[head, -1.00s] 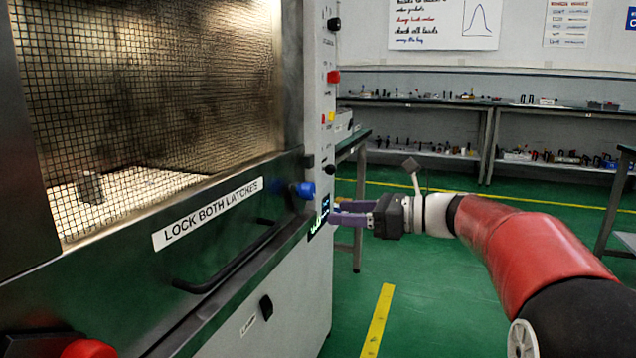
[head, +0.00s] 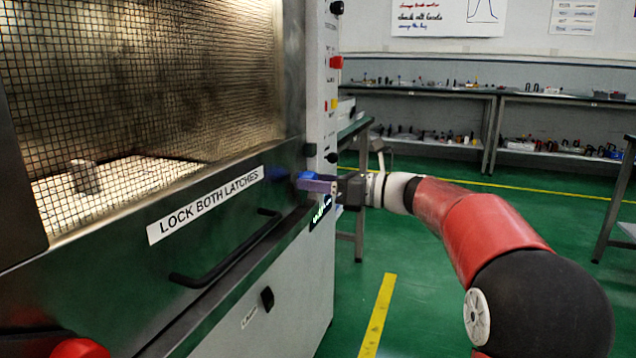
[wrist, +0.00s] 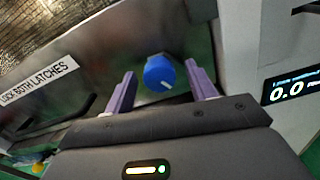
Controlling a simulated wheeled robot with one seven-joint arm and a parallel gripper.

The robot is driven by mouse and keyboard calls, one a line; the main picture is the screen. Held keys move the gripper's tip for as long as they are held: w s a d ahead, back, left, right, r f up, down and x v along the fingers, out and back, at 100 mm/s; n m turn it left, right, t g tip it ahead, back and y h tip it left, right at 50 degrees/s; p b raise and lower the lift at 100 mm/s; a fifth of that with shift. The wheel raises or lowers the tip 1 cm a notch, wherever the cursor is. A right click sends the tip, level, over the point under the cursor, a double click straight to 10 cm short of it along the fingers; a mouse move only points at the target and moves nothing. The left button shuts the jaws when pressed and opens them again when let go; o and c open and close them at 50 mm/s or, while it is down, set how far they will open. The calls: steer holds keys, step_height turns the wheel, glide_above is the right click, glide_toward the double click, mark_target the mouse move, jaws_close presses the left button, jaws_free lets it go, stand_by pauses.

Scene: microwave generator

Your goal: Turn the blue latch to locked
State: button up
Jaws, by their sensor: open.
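In the head view the blue latch (head: 306,176) is partly hidden behind my gripper (head: 318,184), whose fingers reach the panel's right end. The gripper is open and not closed on the knob. Whether a finger touches it I cannot tell. A red latch (head: 80,348) shows at the lower left.
A dark bar handle (head: 225,255) crosses the door below the label "LOCK BOTH LATCHES" (head: 205,205). A control column with a red button (head: 336,62) and a lit display (wrist: 296,84) stands right of the latch. Green floor lies open to the right.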

steer(key=shift+c, duration=0.2)
steer(key=c, duration=1)
steer(key=shift+o, duration=0.2)
steer(key=shift+n, duration=0.3)
steer(key=shift+n+b, duration=5.2)
steer(key=shift+n, duration=3.4)
